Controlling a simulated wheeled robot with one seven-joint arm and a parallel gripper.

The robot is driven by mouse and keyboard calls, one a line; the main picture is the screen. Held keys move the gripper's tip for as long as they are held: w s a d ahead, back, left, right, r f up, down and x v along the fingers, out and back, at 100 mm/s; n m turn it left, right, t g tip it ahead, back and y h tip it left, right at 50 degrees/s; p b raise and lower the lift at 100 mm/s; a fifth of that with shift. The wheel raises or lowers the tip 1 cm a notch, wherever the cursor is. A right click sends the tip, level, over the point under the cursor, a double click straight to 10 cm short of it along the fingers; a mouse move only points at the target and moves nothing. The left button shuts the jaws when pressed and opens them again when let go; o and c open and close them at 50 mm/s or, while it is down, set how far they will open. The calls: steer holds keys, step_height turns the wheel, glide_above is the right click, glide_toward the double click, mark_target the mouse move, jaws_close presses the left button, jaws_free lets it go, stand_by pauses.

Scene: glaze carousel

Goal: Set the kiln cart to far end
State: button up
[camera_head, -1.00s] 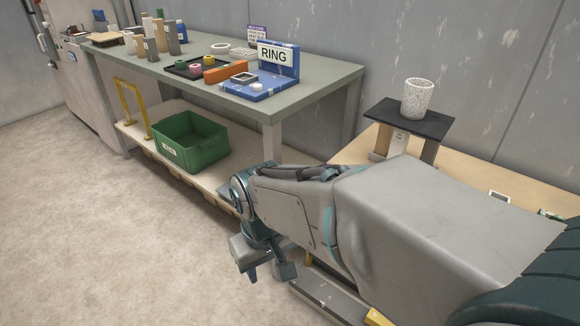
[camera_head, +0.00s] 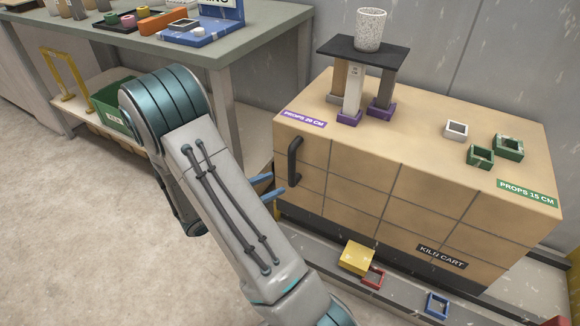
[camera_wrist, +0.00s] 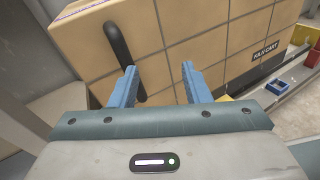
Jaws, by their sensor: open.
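The kiln cart (camera_head: 400,215) is a tan tiled block with a "KILN CART" label on its front. A dark upright handle (camera_head: 294,162) is on the left part of that front. In the head view my arm hides most of the gripper, and only the blue fingers (camera_head: 268,188) show, left of and below the handle.
On the cart, a dark slab (camera_head: 362,50) on several props bears a speckled cup (camera_head: 370,30). A white frame (camera_head: 456,130) and green frames (camera_head: 509,147) sit to the right. A yellow block (camera_head: 356,257) is on the low rail in front. The workbench (camera_head: 255,30) stands left.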

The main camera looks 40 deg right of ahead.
mark_target(289, 165)
steer(key=w+f+n+t+h, duration=0.1)
steer(key=w+f+n+t, duration=0.3)
steer(key=b+x, duration=0.4)
steer(key=x, duration=0.9)
steer(key=shift+d, duration=0.15)
